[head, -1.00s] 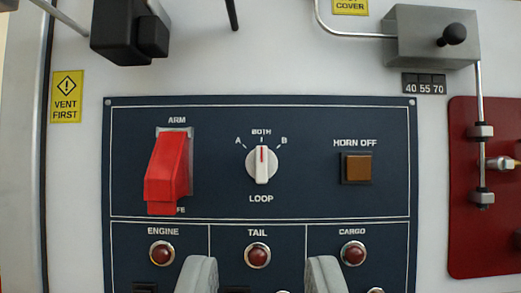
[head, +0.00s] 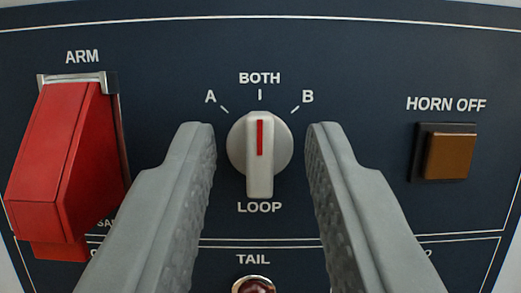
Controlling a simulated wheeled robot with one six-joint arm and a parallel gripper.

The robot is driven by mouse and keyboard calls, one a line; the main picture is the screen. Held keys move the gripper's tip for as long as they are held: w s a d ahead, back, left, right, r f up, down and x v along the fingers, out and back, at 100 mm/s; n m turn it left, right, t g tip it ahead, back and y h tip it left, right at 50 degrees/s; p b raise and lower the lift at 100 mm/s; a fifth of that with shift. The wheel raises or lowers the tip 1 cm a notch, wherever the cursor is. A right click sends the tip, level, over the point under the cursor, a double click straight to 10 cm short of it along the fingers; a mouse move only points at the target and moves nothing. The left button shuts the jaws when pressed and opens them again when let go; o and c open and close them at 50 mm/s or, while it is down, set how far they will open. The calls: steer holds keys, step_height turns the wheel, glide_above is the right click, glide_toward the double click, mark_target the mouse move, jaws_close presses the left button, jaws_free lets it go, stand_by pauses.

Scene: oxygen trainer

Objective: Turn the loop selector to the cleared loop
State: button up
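The loop selector (head: 260,153) is a round off-white knob with a raised grip bar and a red line. Its red line points straight up to BOTH. The mark A is to its upper left and the mark B to its upper right, with LOOP printed below. My gripper (head: 260,142) is open, with one grey finger on each side of the knob. A gap shows between each finger and the knob, so neither appears to touch it. No sign of which loop is cleared shows in this view.
A red guarded switch cover (head: 62,160) under the label ARM stands out at the left, close to my left finger. An amber HORN OFF button (head: 450,156) is to the right. A dark red TAIL lamp (head: 254,285) is partly visible below.

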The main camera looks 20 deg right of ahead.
steer(key=shift+c, duration=0.2)
jaws_close()
steer(key=shift+m, duration=0.5)
steer(key=m+h, duration=0.1)
steer(key=m, duration=0.1)
steer(key=m+g+h, duration=0.1)
steer(key=m, duration=0.2)
steer(key=shift+a+h, duration=0.2)
steer(key=shift+h, duration=0.2)
steer(key=m+g+h, duration=0.1)
steer(key=m, duration=0.2)
steer(key=m+g+h, duration=0.1)
steer(key=m, duration=0.2)
steer(key=shift+m+g, duration=0.3)
steer(key=shift+g, duration=0.1)
steer(key=shift+o, duration=0.2)
jaws_free()
